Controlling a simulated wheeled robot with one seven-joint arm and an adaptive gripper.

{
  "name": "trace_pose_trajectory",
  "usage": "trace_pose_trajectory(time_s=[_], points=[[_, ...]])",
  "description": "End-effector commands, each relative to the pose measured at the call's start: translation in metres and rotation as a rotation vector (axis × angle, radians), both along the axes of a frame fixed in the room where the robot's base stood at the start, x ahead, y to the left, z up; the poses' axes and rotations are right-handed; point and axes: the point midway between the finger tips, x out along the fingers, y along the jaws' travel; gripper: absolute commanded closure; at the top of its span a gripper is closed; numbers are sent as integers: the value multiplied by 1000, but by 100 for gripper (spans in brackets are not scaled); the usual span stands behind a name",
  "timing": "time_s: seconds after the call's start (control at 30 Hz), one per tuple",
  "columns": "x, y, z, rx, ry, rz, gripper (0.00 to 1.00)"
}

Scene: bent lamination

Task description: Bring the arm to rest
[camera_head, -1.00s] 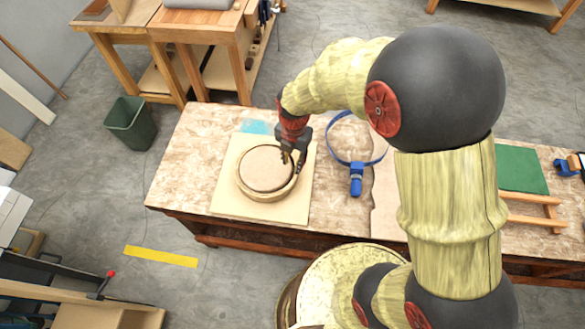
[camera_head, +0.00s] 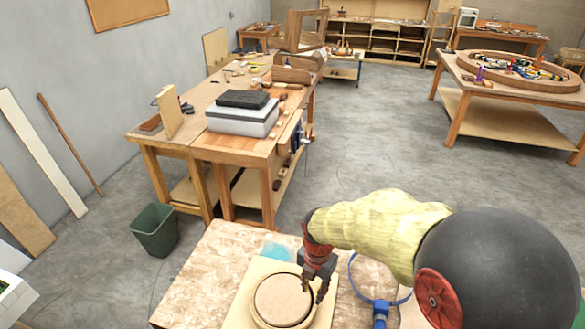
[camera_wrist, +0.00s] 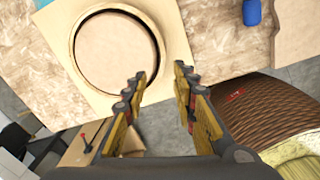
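My gripper (camera_head: 315,287) is at the end of my arm, over the right side of the round wooden form on the workbench in the head view. In the wrist view my gripper (camera_wrist: 160,80) has its two fingers apart with nothing between them. The round form (camera_head: 284,300), a pale disc inside a ring, sits on a square board (camera_head: 243,312). The form also shows in the wrist view (camera_wrist: 115,52), beyond the left fingertip. My arm comes in from the lower right and hides part of the bench.
A blue strap clamp (camera_head: 380,308) lies on the bench (camera_head: 205,265) right of the board. A green bin (camera_head: 155,230) stands on the floor to the left. Behind is another workbench (camera_head: 240,145) with a grey case. Open floor lies at the right, before a table (camera_head: 510,115).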

Motion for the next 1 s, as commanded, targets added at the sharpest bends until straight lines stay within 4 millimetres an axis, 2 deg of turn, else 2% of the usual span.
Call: trace_pose_trajectory(time_s=[0.13, 0.23, 0.3, 0.4, 0.5, 0.77, 1.0], points=[[0, 0, 0, 1, 1, -57, 72], [-1, 0, 0, 0, 8, -195, 72], [-5, -1, -1, -3, 19, -337, 72], [-21, -4, -6, -20, 53, -571, 72], [-35, -7, -1, -34, 68, -806, 72], [-66, -21, 38, -20, 40, -1435, 72], [-102, -43, 88, 97, -20, -2016, 72]])
